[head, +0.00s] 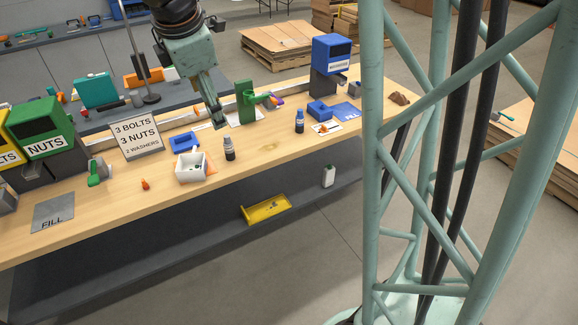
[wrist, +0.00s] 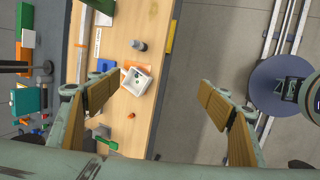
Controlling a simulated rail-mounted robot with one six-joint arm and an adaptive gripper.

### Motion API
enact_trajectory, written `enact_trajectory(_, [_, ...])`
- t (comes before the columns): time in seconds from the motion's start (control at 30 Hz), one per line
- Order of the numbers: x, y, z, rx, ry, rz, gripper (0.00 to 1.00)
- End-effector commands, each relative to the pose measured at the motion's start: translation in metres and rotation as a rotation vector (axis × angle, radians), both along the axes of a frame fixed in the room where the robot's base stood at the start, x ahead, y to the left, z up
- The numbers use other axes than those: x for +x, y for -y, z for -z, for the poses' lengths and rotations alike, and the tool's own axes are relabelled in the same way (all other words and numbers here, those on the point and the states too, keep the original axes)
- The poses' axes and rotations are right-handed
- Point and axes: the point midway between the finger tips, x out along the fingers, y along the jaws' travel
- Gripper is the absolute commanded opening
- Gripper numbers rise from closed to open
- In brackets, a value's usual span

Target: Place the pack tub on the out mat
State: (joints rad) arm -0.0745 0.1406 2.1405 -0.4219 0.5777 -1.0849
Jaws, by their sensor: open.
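The pack tub appears to be the small white open tub (head: 190,169) on the wooden bench, in front of a blue holder. In the wrist view the tub (wrist: 136,80) shows small parts inside, and it sits between the fingers' lines of sight, left of centre. The out mat appears to be the blue mat (head: 345,110) with white lettering, further right on the bench; its word is too small to read. My gripper (head: 217,120) is open and empty above the bench, behind and apart from the tub. Its spread fingers (wrist: 160,84) show in the wrist view.
A dark bottle (head: 229,149) stands just right of the tub, and another bottle (head: 299,122) stands nearer the blue mat. A green stand (head: 246,102) is at the back. A grey FILL mat (head: 53,214) lies left. The bench front right of the tub is clear.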

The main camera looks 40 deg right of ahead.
Motion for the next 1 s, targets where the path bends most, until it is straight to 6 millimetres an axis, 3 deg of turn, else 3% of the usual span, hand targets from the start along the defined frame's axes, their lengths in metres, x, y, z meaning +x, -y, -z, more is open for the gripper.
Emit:
enact_trajectory(0.5, [-0.102, 0.007, -0.055, 0.162, 0.076, 0.373, 0.72])
enact_trajectory(1.0, [-0.204, 0.005, -0.082, 0.328, 0.126, 0.731, 0.72])
